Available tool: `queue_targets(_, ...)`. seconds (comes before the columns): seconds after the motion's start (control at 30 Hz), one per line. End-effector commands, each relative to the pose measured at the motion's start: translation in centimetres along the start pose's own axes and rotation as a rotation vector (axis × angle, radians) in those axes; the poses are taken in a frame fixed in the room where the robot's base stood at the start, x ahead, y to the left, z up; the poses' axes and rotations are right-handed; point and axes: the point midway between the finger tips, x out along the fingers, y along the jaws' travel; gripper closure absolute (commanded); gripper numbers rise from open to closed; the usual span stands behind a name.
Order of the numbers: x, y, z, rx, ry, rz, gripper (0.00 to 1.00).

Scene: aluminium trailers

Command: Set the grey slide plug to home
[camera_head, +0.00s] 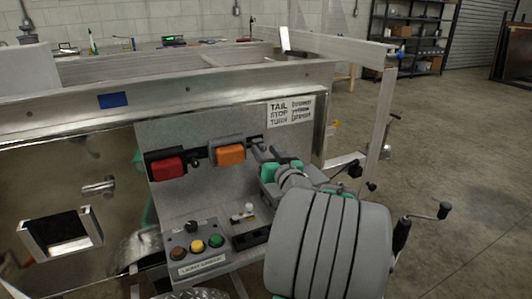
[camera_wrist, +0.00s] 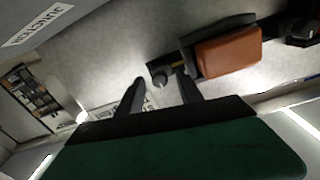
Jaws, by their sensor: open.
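The grey slide plug (camera_wrist: 161,77) shows in the wrist view as a small round grey piece at the end of the dark mount beside the orange lamp (camera_wrist: 228,52). My gripper (camera_wrist: 160,78) is open, with one dark finger on each side of the plug. I cannot tell whether either finger touches it. In the head view my gripper (camera_head: 260,148) is at the panel, just right of the orange lamp (camera_head: 230,154). The plug is hard to make out there among the fingers.
A red lamp (camera_head: 167,167) sits left of the orange one. Below are a button box (camera_head: 197,244) and a small switch box (camera_head: 247,232). A "TAIL STOP TURN" sign (camera_head: 290,111) is above right. My arm covers the lower right; open floor (camera_head: 465,170) lies beyond.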

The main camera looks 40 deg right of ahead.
Motion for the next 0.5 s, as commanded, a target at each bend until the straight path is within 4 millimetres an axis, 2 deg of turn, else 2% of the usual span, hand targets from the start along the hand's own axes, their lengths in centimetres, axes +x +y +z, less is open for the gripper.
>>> queue_targets(0.17,-0.02,0.01,0.00,0.000,0.000,0.000,0.58)
queue_targets(0.5,-0.04,0.00,0.01,0.000,0.000,0.000,0.86)
